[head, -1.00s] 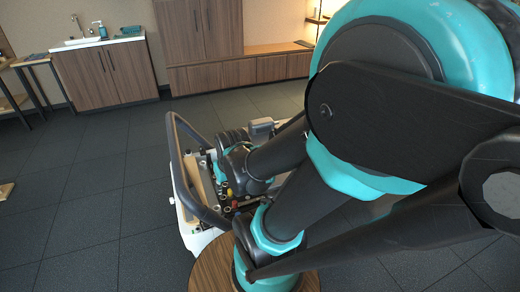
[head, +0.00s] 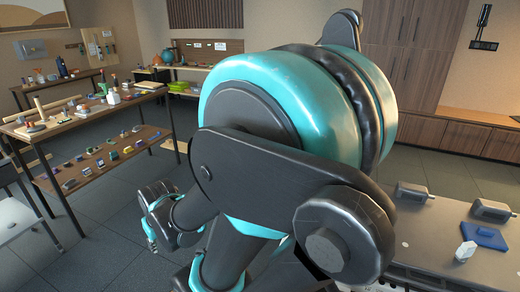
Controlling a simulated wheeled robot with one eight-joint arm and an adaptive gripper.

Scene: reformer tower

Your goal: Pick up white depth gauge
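I cannot tell for sure which object is the white depth gauge. A small white upright object (head: 465,252) stands on the grey worktop (head: 425,235) at the lower right, beside a blue block. Another small white object (head: 113,96) stands on the long wooden table at the left. My arm fills the middle of the head view. Its far end, with my gripper (head: 152,236), points down at the lower left, away from both white objects. The fingers are too small and dark to read.
A two-level wooden table (head: 85,117) at the left holds many small items. A blue block (head: 486,238) and grey devices (head: 411,193) lie on the grey worktop. A bench (head: 200,68) and tall cabinets (head: 415,50) stand behind. Dark tiled floor (head: 110,215) is open at the lower left.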

